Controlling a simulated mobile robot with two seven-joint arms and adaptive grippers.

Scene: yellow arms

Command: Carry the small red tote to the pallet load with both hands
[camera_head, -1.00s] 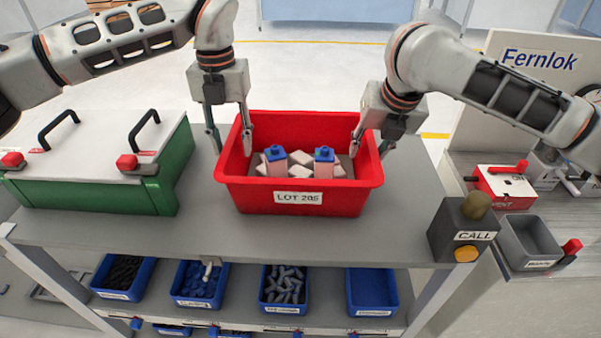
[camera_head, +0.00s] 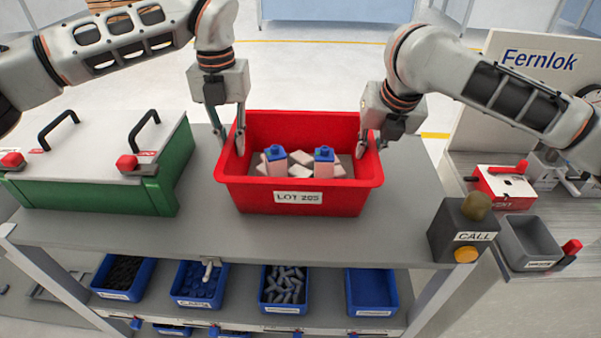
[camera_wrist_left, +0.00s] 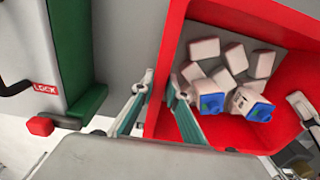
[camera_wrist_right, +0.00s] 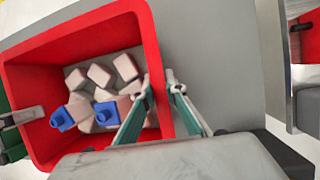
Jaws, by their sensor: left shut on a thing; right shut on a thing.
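The small red tote (camera_head: 295,200), labelled LOT 205, sits on the grey bench top. It holds pale blocks and two blue-capped pieces (camera_head: 324,160). My left gripper (camera_head: 230,146) is shut on the tote's left wall, one finger inside and one outside; the left wrist view shows the wall between its fingers (camera_wrist_left: 158,100). My right gripper (camera_head: 371,145) is shut on the right wall in the same way, as the right wrist view shows (camera_wrist_right: 161,95). The pallet load may be the stacked brown boxes (camera_head: 112,15) at the far upper left, partly hidden by my left arm.
A green box with a white lid (camera_head: 90,150) stands left of the tote. A CALL button box (camera_head: 463,230) is at the bench's right front. Blue bins (camera_head: 372,292) sit on the shelf below. A side station with a grey bin (camera_head: 528,243) is at right.

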